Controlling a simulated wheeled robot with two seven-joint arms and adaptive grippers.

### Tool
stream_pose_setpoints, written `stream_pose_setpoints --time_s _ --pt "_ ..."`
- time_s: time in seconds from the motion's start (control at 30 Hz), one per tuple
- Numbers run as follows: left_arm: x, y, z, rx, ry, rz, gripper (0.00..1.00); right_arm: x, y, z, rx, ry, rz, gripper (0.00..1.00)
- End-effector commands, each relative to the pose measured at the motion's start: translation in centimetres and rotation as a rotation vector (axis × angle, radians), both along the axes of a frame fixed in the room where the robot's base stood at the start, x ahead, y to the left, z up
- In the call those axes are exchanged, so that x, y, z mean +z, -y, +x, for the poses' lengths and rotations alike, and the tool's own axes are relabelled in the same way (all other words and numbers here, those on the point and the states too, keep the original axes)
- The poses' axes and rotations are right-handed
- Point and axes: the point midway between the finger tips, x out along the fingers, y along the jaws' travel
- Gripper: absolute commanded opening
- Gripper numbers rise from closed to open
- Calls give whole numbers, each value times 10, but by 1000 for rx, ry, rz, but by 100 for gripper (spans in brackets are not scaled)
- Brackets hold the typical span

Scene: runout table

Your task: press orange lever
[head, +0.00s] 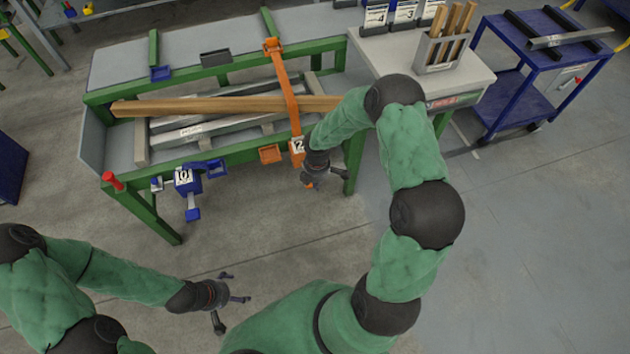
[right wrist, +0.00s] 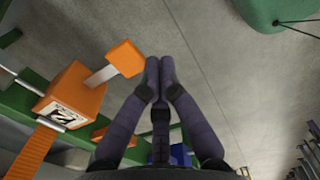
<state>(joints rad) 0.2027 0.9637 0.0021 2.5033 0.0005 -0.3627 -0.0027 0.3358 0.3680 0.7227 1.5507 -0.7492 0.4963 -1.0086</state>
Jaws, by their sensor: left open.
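The orange clamp box (head: 297,146) with a label reading 2 sits on the front rail of the green table; it also shows in the right wrist view (right wrist: 75,95). The orange lever (right wrist: 125,57) sticks out from it on a short grey bar. In the head view the lever (head: 306,181) is mostly hidden by my right gripper (head: 325,177). In the right wrist view my right gripper (right wrist: 160,72) is shut and empty, its fingertips close beside the lever's end; I cannot tell whether they touch. My left gripper (head: 236,288) is open and empty over the floor.
A blue clamp (head: 185,178) with its own lever (head: 193,213) is on the same rail to the left. A wooden beam (head: 220,105) lies under the orange strap (head: 286,85). A red knob (head: 113,181) marks the left corner. A blue cart (head: 540,60) stands right.

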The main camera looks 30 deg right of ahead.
Motion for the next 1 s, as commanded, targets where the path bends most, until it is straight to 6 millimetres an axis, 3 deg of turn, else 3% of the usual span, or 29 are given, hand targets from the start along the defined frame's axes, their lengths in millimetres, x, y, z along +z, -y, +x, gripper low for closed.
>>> stream_pose_setpoints --time_s 0.2,1.0 --pt "7 0 0 0 0 0 86 17 -2 -10 0 0 0 0" --pt "7 0 0 0 0 0 86 17 -3 -11 -1 0 0 0"
